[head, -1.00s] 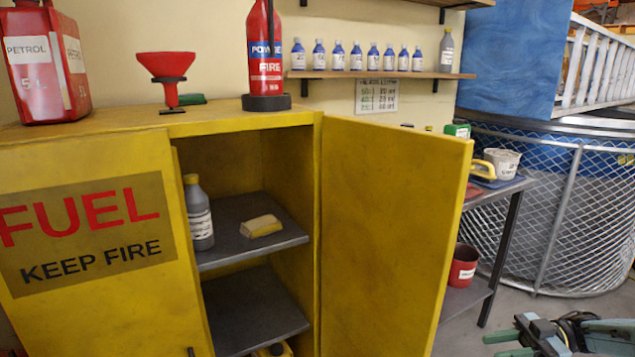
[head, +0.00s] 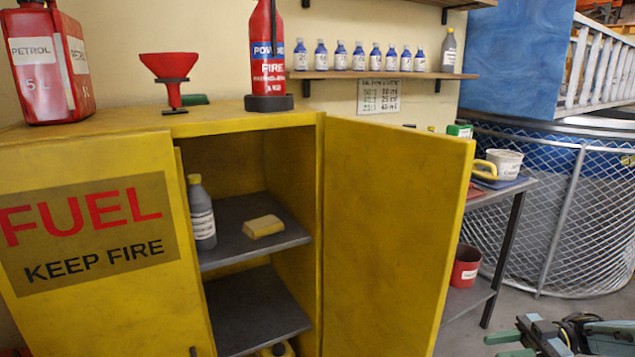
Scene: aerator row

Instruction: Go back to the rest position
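My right gripper (head: 493,347) shows at the bottom right corner of the head view, partly cut off by the lower edge. Its two green fingers point left and stand apart, with nothing seen between them. It is over the floor, to the right of the open cabinet door (head: 393,200). My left gripper is not in view.
The yellow fuel cabinet (head: 85,255) stands ahead with its right door swung out. Inside are a grey bottle (head: 201,215) and a yellow block (head: 263,226). A side bench (head: 510,190) holds a white pot (head: 503,162); a red pot (head: 466,266) sits below. Floor on the right looks clear.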

